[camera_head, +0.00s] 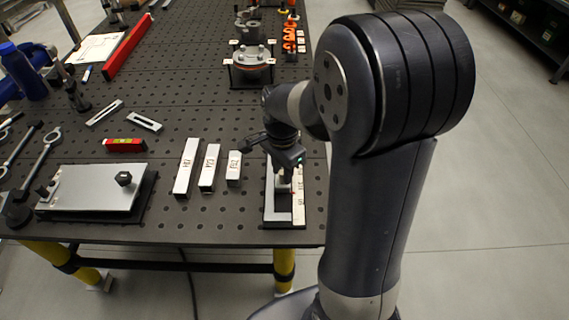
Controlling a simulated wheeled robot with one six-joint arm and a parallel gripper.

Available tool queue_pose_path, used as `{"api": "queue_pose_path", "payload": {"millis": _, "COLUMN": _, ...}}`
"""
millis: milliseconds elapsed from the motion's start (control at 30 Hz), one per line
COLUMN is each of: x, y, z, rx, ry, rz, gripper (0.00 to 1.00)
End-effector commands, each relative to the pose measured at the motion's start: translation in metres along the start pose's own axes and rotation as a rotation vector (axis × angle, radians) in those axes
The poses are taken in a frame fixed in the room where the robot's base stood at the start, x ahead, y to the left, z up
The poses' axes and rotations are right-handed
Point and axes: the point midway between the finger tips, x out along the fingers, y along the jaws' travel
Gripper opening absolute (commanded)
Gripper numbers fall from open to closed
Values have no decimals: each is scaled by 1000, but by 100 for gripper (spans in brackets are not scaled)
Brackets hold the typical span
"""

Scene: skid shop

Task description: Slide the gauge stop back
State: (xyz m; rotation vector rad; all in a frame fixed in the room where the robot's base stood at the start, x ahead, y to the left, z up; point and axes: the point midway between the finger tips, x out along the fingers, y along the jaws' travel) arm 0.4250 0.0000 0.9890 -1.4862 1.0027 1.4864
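A gauge (299,212) with a pale, marked scale strip lies on the perforated bench top near its front right corner. A bright metal bar and a dark slot show beside the strip. My gripper (284,182) points down over the middle of this gauge. A small grey block-like part, perhaps the gauge stop, shows at the fingertips, but fingers and stop are hard to tell apart. The arm's wrist hides the far end of the gauge. I cannot tell whether the fingers are touching or gripping the stop.
Three marked metal blocks (209,168) stand in a row just left of the gauge. A silver plate with a black knob (95,189) lies at the front left. A flanged fixture (250,66) stands farther back. The bench's front edge is close to the gauge.

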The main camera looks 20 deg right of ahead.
Motion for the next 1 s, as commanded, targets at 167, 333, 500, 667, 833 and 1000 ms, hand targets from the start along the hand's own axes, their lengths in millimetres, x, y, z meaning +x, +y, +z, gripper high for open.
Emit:
{"api": "queue_pose_path", "payload": {"millis": 167, "x": 0, "y": 0, "z": 0, "rx": 0, "ry": 0, "rz": 0, "gripper": 14}}
{"api": "queue_pose_path", "payload": {"millis": 333, "x": 0, "y": 0, "z": 0, "rx": 0, "ry": 0, "rz": 0, "gripper": 5}}
{"api": "queue_pose_path", "payload": {"millis": 500, "x": 0, "y": 0, "z": 0, "rx": 0, "ry": 0, "rz": 0, "gripper": 5}}
{"api": "queue_pose_path", "payload": {"millis": 667, "x": 0, "y": -4, "z": -3, "rx": 1, "ry": 0, "rz": 1, "gripper": 5}}
{"api": "queue_pose_path", "payload": {"millis": 833, "x": -1, "y": -11, "z": -10, "rx": 1, "ry": 0, "rz": 0, "gripper": 5}}
{"api": "queue_pose_path", "payload": {"millis": 1000, "x": -1, "y": -19, "z": -16, "rx": 1, "ry": 0, "rz": -1, "gripper": 5}}
